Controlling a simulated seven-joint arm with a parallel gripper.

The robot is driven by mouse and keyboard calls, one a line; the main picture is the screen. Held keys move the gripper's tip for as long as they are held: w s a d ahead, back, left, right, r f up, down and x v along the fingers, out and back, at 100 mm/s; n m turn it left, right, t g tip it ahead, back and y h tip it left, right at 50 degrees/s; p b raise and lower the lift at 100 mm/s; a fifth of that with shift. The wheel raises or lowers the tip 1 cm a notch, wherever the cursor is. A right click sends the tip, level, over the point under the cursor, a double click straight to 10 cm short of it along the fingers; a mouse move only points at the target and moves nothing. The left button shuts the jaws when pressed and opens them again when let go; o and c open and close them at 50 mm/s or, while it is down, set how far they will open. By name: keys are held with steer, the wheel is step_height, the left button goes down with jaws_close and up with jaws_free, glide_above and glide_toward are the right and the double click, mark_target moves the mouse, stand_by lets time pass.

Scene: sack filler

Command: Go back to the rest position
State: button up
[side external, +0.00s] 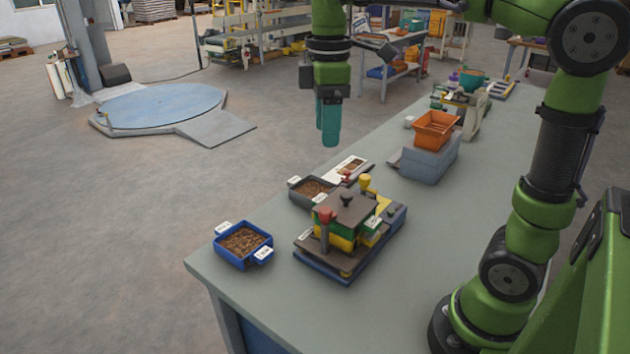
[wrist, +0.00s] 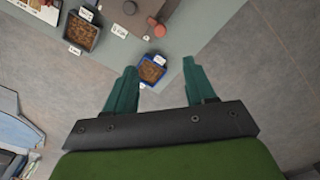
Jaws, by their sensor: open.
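A dark grey tray (side external: 295,197) with brown grains stands farther back. A device with yellow and green blocks (side external: 343,232) and several knobs stands beside the trays.
An orange bin (side external: 434,130) sits on a grey block (side external: 425,168) farther along the table (side external: 455,200). Small machines and a teal bowl stand at its far end. The air around my gripper looks clear. A blue round platform (side external: 160,104) is on the floor behind.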

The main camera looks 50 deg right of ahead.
steer(key=s+a+f+m+t+y, duration=0.1)
steer(key=s+f+m+t+y, duration=0.1)
steer(key=s+f+m+t, duration=0.5)
steer(key=s+m, duration=0.2)
steer(key=m, duration=0.4)
steer(key=shift+s+a, duration=0.2)
steer(key=shift+a, duration=0.2)
steer(key=shift+f, duration=0.1)
